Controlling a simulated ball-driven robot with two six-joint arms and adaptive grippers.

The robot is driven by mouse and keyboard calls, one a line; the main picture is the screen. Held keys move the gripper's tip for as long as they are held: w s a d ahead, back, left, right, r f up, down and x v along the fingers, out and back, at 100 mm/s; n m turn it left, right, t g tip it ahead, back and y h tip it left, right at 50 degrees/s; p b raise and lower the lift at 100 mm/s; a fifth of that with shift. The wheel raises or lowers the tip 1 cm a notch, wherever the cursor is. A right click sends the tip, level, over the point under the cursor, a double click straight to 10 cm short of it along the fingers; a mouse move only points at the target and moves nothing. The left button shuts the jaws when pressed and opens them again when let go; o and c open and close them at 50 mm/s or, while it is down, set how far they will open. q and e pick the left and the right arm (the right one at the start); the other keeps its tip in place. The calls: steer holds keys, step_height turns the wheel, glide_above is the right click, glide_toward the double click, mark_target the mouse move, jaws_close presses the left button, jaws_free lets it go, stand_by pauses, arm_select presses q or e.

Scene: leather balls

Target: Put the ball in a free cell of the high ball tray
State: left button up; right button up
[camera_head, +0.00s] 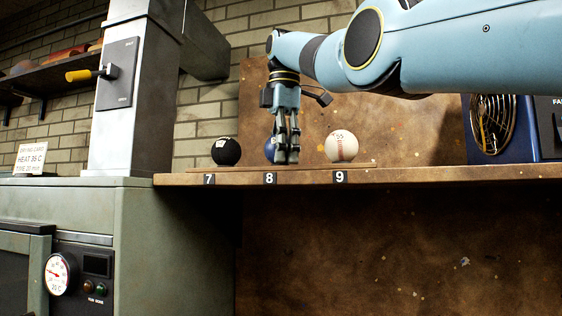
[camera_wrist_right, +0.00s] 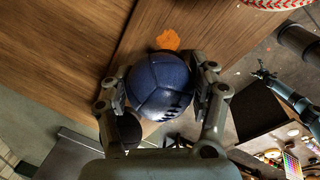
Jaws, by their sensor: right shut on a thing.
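My right gripper (camera_head: 287,155) points down over the place marked 8 and is shut on a dark blue ball (camera_head: 270,150). Its fingers hide part of the ball in the head view. In the wrist view the blue ball (camera_wrist_right: 160,88) sits between the two fingers. The high ball tray (camera_head: 312,167) is a thin wooden strip on the shelf, with labels 7, 8 and 9 below. A black ball (camera_head: 226,151) is at 7 and a white baseball (camera_head: 341,146) at 9. The blue ball is about level with them; I cannot tell whether it touches the tray. My left gripper (camera_wrist_right: 262,73) is small in the wrist view.
The wooden shelf (camera_head: 450,170) carries a blue fan (camera_head: 493,124) at the right. A green cabinet (camera_head: 170,250) with a dial (camera_head: 59,274) and a metal column (camera_head: 130,130) stand at the left. A stained board is behind the balls.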

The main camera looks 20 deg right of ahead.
steer(key=shift+s+r, duration=0.1)
steer(key=shift+s, duration=0.1)
steer(key=o, duration=0.9)
steer(key=shift+f, duration=0.2)
steer(key=shift+c, duration=0.2)
steer(key=o, duration=0.5)
steer(key=shift+w, duration=0.1)
arm_select(q)
steer(key=shift+s, duration=0.1)
arm_select(e)
steer(key=shift+o, duration=0.2)
steer(key=shift+r, duration=0.15)
